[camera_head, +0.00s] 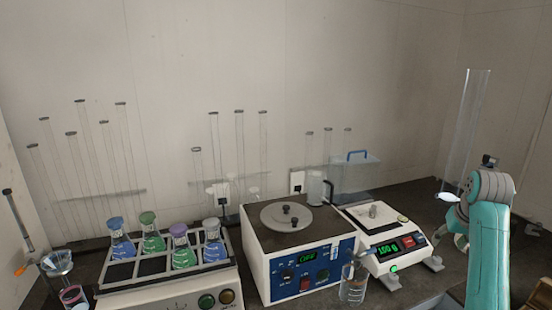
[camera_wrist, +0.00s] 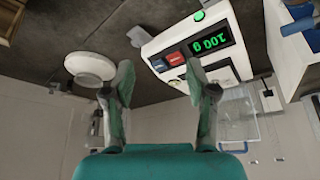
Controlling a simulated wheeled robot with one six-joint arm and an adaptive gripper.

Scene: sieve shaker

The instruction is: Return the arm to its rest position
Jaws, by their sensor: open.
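My arm (camera_head: 488,245), teal and grey, is raised at the right side of the head view, to the right of the balance. My gripper (camera_wrist: 160,76) shows in the wrist view with its two fingers wide apart and nothing between them. The white balance (camera_head: 375,238) has lit green digits and a small metal weight-like piece on its pan. It also shows upside down in the wrist view (camera_wrist: 168,50), beyond the fingers. The fingertips are largely hidden by the arm in the head view.
A sieve shaker-like white box with a blue panel (camera_head: 300,272) stands in the middle. A rack (camera_head: 165,290) of several flasks is on the left. A beaker (camera_head: 353,285) stands before the balance. A tall clear cylinder (camera_head: 466,130) rises behind my arm. A white round dish (camera_wrist: 90,67) is near one finger.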

